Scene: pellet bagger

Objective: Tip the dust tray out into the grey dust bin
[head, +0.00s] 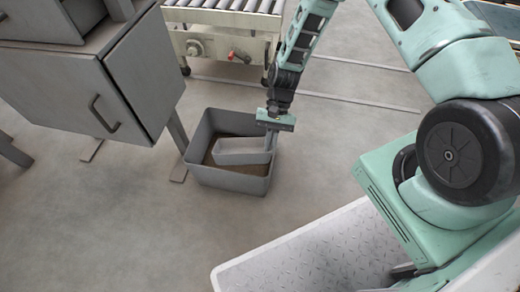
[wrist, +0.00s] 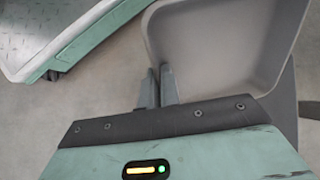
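The grey dust bin (head: 235,181) stands on the floor, an open box with brown dust showing inside. The dust tray (head: 243,157), a shallow light grey pan, is over the bin's opening and within its outline. I cannot tell how far it reaches below the rim or how much it tilts. My gripper (head: 271,138) points down at the tray's right end. In the wrist view my fingers (wrist: 159,86) are close together at the edge of the tray (wrist: 225,50), shut on it. The part of the tray's inside that shows there looks bare.
A grey cabinet (head: 85,90) with a handled door stands close left of the bin, its foot near the bin. A roller conveyor (head: 225,25) is behind. The floor in front and to the left is clear. My own base is at lower right.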

